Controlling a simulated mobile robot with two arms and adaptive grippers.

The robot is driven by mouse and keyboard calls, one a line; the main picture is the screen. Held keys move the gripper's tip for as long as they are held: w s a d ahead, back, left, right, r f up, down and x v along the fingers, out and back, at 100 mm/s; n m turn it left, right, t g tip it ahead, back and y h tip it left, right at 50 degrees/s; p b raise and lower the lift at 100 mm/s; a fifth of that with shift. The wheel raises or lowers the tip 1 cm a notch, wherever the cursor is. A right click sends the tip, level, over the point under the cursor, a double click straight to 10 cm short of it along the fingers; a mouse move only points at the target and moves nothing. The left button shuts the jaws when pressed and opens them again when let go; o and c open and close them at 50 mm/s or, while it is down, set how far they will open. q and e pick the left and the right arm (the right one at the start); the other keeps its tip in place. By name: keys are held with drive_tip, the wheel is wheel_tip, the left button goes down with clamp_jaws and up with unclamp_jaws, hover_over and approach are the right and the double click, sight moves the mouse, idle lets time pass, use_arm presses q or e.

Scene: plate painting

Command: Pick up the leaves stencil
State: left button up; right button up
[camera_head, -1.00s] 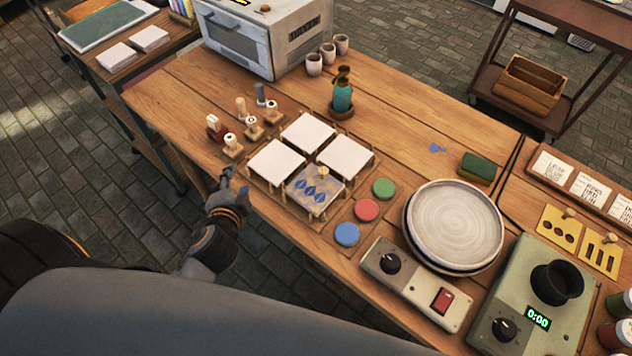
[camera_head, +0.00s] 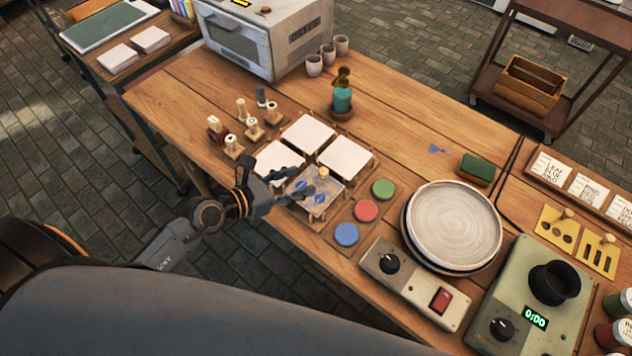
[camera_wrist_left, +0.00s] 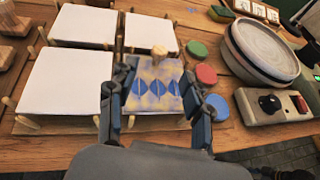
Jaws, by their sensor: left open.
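The leaves stencil is a small stained square plate with several blue leaf shapes and a pale wooden knob (camera_wrist_left: 159,50). It lies over the front tile spot of the pegged rack, and I cannot tell what is under it. In the wrist view the stencil (camera_wrist_left: 152,73) sits between my open fingers. In the head view the stencil (camera_head: 325,203) is partly hidden behind my left gripper (camera_head: 298,180), which is open and above its near left side. The gripper holds nothing. My right gripper is not in view.
White tiles (camera_head: 346,158) fill the other rack spots. Blue, red and green paint pads (camera_head: 366,210) stand to the right. Small stamps (camera_head: 254,129) stand at the left. A plate on a wheel (camera_head: 455,225) and two yellow stencils (camera_head: 558,232) are farther right.

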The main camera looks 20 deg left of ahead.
sight(322, 171)
use_arm(q)
drive_tip(key=x, duration=0.4)
drive_tip(key=shift+r, duration=0.1)
drive_tip(key=shift+p+x, duration=0.45)
drive_tip(key=shift+x, duration=2.3)
drive_tip(key=shift+r, duration=0.2)
drive_tip(key=shift+c, duration=0.4)
clamp_jaws()
